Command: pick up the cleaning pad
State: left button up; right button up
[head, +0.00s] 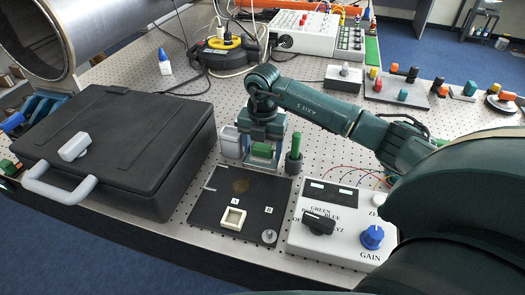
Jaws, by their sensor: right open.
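My right gripper (262,158) is over the back of the dark board (212,205), pointing down, its jaws open. A small green block (262,150), which looks like the cleaning pad, shows between its fingers. I cannot tell whether the fingers touch it, and its lower part is partly hidden by the gripper. The dark board has a brown smudge (240,185), a cream square frame (233,219) and a small metal knob (269,236). My left gripper is not in view.
A white container (230,142) stands close left of the gripper, and a green-topped cylinder (296,146) close right. A black case (115,140) fills the left. A white control box (340,235) with knobs stands at front right.

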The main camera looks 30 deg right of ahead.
aim_at(262, 147)
jog(key=c, duration=0.6)
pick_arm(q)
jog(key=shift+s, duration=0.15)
pick_arm(e)
jog(key=shift+c, duration=0.8)
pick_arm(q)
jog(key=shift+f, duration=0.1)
pick_arm(e)
jog(key=shift+r, duration=0.1)
jog(key=shift+r, duration=0.35)
pick_arm(q)
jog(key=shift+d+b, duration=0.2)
jog(key=shift+b, duration=0.6)
pick_arm(e)
notch_tip(262, 147, up, 9)
jog(key=shift+r, duration=0.1)
